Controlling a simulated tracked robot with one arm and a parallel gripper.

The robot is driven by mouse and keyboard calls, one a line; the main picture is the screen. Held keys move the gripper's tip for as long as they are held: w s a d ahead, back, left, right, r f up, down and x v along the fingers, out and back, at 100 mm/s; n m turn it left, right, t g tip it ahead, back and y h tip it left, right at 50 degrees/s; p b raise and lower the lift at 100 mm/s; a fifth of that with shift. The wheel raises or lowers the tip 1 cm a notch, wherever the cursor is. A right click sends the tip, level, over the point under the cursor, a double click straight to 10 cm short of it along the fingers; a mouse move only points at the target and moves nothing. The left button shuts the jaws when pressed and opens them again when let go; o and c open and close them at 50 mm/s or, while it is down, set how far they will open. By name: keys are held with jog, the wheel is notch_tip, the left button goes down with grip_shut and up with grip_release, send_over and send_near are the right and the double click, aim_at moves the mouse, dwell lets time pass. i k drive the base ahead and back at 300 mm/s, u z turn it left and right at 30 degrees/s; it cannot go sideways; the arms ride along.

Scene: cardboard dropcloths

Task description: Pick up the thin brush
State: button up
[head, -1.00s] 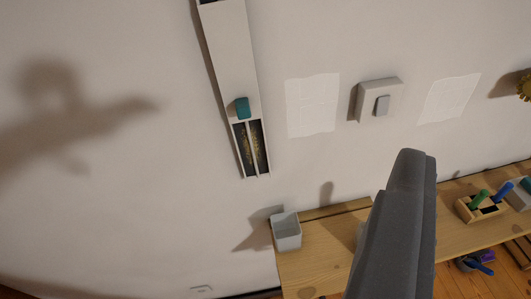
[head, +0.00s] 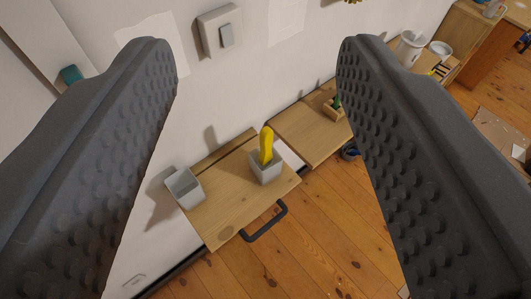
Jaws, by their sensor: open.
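My gripper (head: 257,48) is open, its two grey studded fingers wide apart on either side of the view, with nothing between them. Beyond and below the fingertips, a yellow handle (head: 266,145) stands upright out of a light grey square cup (head: 267,172) on a small wooden bench (head: 225,215). Its lower end is hidden in the cup, so I cannot tell whether it is the thin brush. A green handle (head: 337,102) stands in a wooden holder (head: 333,112) further right, partly hidden by the right finger.
A second grey cup (head: 185,188) stands at the bench's left edge against the wall. A dark bar handle (head: 264,222) sticks out at the bench's front. A switch (head: 226,36) is on the wall. White containers (head: 409,47) stand at the upper right. The wooden floor (head: 310,240) is mostly clear.

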aim_at(266, 158)
jog(key=z, duration=2.2)
jog(key=k, duration=0.85)
jog(key=u, duration=1.65)
jog(key=i, duration=1)
jog(key=u, duration=0.05)
